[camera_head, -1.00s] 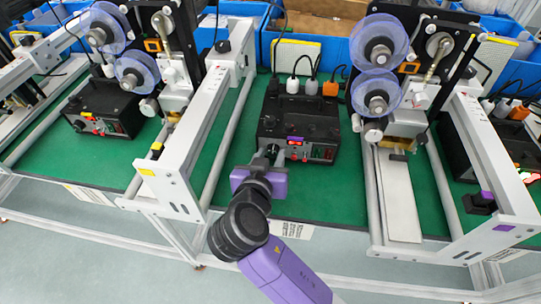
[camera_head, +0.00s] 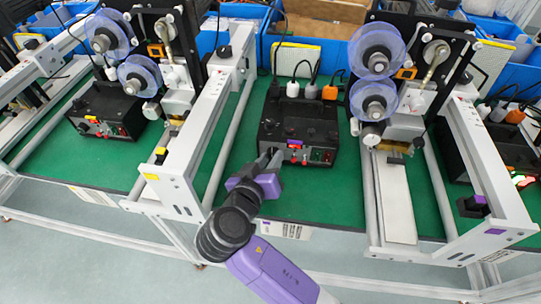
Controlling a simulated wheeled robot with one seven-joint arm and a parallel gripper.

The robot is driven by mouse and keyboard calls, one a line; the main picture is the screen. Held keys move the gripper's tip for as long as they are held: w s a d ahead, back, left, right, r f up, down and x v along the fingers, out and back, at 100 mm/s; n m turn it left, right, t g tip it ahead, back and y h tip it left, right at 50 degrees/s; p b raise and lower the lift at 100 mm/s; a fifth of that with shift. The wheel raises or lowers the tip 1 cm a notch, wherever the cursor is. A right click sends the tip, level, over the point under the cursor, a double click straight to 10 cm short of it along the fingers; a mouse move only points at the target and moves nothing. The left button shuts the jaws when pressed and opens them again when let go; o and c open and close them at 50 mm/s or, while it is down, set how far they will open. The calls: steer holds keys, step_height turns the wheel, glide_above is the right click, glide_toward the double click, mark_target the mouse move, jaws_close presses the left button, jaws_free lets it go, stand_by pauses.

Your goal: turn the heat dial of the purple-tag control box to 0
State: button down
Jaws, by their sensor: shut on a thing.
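The purple-tag control box (camera_head: 298,120) is a black box on the green mat in the middle. Its purple tag (camera_head: 295,142) is on the front panel, above a red display and small red and green parts. My gripper (camera_head: 271,156) is at the left end of this front panel, with its grey fingers pointing at the box. It is shut on the heat dial, which the fingers hide. The dial's pointer and scale cannot be read.
A yellow-tag control box (camera_head: 108,110) stands at the left, and another black box (camera_head: 462,150) at the right. White metal frames (camera_head: 190,165) and reel units with blue discs (camera_head: 376,50) flank the middle box. Green mat (camera_head: 320,195) is bare in front.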

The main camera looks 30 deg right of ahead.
steer(key=n+h+p, duration=0.1)
steer(key=n, duration=0.1)
steer(key=shift+a+n+g+h, duration=0.1)
steer(key=shift+n+g+h, duration=0.2)
steer(key=shift+h, duration=0.1)
steer(key=shift+f+n+h, duration=0.2)
steer(key=shift+n+h, duration=0.5)
steer(key=shift+n, duration=0.6)
steer(key=c, duration=1.4)
jaws_free()
steer(key=shift+c, duration=0.2)
steer(key=shift+a, duration=0.1)
steer(key=v, duration=0.6)
steer(key=shift+s+a, duration=0.15)
steer(key=shift+a, duration=0.15)
steer(key=shift+s+a+r+b, duration=0.1)
steer(key=shift+s+a+b, duration=0.2)
steer(key=shift+a, duration=0.05)
steer(key=shift+o, duration=0.5)
